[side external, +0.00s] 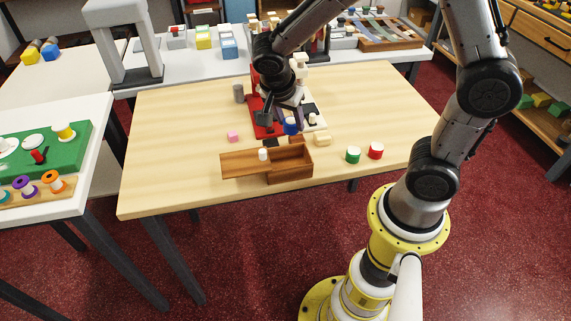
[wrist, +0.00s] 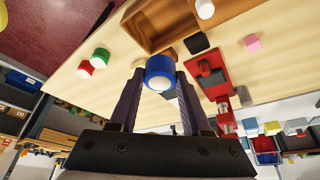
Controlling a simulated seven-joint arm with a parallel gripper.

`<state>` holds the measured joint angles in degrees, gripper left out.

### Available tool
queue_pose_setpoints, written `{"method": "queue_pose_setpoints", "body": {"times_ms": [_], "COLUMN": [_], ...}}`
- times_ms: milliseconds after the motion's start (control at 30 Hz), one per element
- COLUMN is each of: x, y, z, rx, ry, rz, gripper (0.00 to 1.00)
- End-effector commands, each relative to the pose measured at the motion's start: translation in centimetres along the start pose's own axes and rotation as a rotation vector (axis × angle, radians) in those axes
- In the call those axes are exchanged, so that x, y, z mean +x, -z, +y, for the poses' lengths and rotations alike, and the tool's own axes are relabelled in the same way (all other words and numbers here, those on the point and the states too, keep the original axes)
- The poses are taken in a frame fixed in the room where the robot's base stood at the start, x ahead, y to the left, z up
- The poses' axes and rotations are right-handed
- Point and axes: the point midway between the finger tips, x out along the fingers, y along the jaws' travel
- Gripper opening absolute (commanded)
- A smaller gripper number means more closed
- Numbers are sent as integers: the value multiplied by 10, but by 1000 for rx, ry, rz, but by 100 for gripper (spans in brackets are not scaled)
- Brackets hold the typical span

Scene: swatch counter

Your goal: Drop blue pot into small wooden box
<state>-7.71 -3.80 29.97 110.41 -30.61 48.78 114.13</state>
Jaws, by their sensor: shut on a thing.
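The blue pot (side external: 290,127), with a pale top, is between the fingers of my gripper (side external: 291,119), which is shut on it. In the wrist view the blue pot (wrist: 160,72) sits at the fingertips (wrist: 159,78). The small wooden box (side external: 291,178) stands in front of the pot in the side view, with its right part open. A flat wooden lid or panel (side external: 238,164) reaches out to its left. The wooden box (wrist: 148,38) shows at the top of the wrist view. The pot is outside the box; its height above the table is hard to judge.
A white knob or pot (side external: 263,154) is on the panel. Green (side external: 353,155) and red (side external: 376,151) pots stand right of the box. A cream block (side external: 322,139) and a pink cube (side external: 233,136) are nearby. A red board (side external: 268,130) lies behind.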

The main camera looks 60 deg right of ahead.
Motion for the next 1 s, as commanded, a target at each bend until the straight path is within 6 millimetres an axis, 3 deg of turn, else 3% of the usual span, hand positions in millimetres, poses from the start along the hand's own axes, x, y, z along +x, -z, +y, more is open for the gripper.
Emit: {"method": "queue_pose_setpoints", "body": {"times_ms": [300,633,667,833,1000], "x": [24,26,26,26,26], "y": [-10,-11,-11,-11,-11], "z": [1,0,0,0,0], "rx": [0,0,0,0,0], "ry": [-2,0,0,0,0], "rz": [-1,-1,-1,-1,-1], "gripper": [0,0,51,82,83]}}
